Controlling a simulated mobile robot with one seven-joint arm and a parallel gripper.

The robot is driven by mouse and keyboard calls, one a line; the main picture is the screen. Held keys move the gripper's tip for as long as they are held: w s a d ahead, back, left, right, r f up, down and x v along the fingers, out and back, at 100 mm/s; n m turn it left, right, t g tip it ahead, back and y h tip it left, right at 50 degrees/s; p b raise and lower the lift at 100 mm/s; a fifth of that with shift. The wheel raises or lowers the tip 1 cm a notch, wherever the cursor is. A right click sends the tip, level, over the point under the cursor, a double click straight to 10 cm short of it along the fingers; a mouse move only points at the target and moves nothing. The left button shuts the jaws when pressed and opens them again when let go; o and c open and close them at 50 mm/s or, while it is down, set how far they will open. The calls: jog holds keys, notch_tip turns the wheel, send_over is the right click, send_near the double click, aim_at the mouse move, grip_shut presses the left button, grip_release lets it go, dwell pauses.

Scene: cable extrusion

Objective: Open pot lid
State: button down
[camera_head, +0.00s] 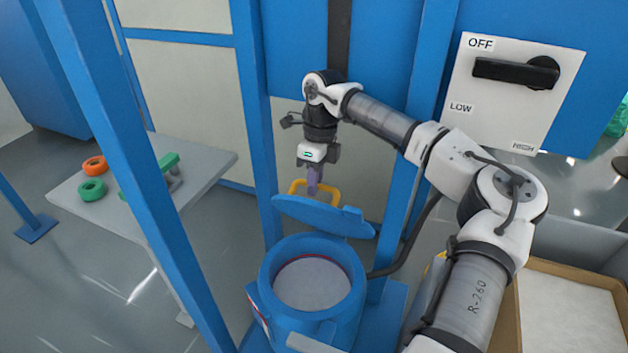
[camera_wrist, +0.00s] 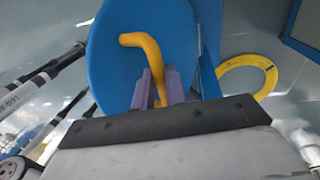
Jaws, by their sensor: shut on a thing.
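The blue pot (camera_head: 272,285) stands upright in the lower middle of the head view, with its round mouth uncovered and a pale content surface (camera_head: 312,284) inside. Its blue lid (camera_head: 322,215) is raised and tilted at the back of the rim. A yellow handle (camera_head: 300,187) sits on the lid. My gripper (camera_head: 314,188) is shut on this handle from above. In the wrist view, the purple fingers (camera_wrist: 161,88) close around the yellow handle (camera_wrist: 142,41), with the blue lid (camera_wrist: 115,60) behind it.
Blue posts (camera_head: 140,150) stand left of the pot. A grey table (camera_head: 205,165) holds orange and green rings (camera_head: 92,189). A white switch panel (camera_head: 510,95) is at upper right. A box with white contents (camera_head: 570,310) stands at lower right. A yellow ring (camera_wrist: 263,66) lies beyond the lid.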

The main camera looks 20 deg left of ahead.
jog(key=shift+w+d+f, duration=0.25)
jog(key=shift+w+f, duration=0.1)
jog(key=shift+w, duration=0.15)
jog(key=c, duration=1.8)
grip_release()
jog(key=o, duration=0.4)
jog(key=shift+w+f, duration=0.1)
jog(key=shift+c, duration=0.2)
notch_tip(320, 180, up, 20)
jog(key=p, duration=0.1)
jog(key=shift+r, duration=0.25)
